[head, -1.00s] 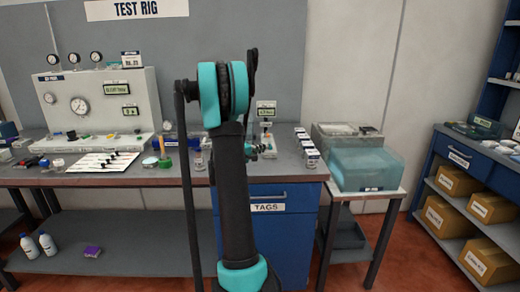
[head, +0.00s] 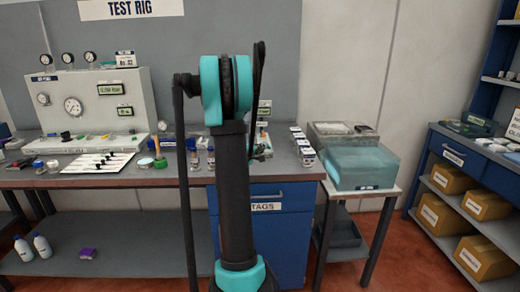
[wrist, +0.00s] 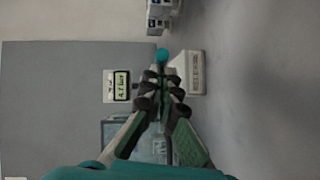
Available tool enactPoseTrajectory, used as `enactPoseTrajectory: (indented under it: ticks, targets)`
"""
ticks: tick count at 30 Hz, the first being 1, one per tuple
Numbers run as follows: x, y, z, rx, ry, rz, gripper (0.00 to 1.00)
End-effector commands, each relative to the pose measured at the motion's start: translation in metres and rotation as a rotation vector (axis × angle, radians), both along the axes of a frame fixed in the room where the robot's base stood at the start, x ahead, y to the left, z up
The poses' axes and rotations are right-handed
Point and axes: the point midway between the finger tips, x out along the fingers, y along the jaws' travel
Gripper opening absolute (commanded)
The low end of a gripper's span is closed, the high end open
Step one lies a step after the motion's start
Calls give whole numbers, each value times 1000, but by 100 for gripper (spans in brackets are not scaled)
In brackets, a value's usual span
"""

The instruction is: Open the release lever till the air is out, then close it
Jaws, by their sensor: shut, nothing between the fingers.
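In the wrist view my gripper (wrist: 161,82) is shut, its dark fingertips together with nothing between them. A round teal knob (wrist: 162,56) shows just beyond the tips; it looks like the lever's end, but I cannot tell whether the tips touch it. A pale block with lettering (wrist: 190,72) lies beside the tips. A small display (wrist: 122,86) with a green-yellow screen stands to the left and seems to read about 4 bar. In the head view this display (head: 264,108) is partly behind my arm, and the lever is hidden.
Several small labelled boxes (head: 302,147) line the bench's right end. A translucent blue tank (head: 360,165) stands farther right.

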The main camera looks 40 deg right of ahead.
Motion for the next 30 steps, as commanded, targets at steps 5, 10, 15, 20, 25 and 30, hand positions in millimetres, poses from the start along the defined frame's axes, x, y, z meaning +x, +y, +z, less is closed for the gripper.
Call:
enactPoseTrajectory:
  ticks: [5,10,15,20,25,30]
  targets:
    - [-9,-10,0,-1,0,84,0]
    - [-15,-19,0,0,0,81,0]
    - [-21,-30,0,1,-1,89,0]
    - [-25,-39,0,0,-2,197,0]
    - [-25,-48,0,-1,0,218,0]
    - [-27,-61,0,-1,0,216,0]
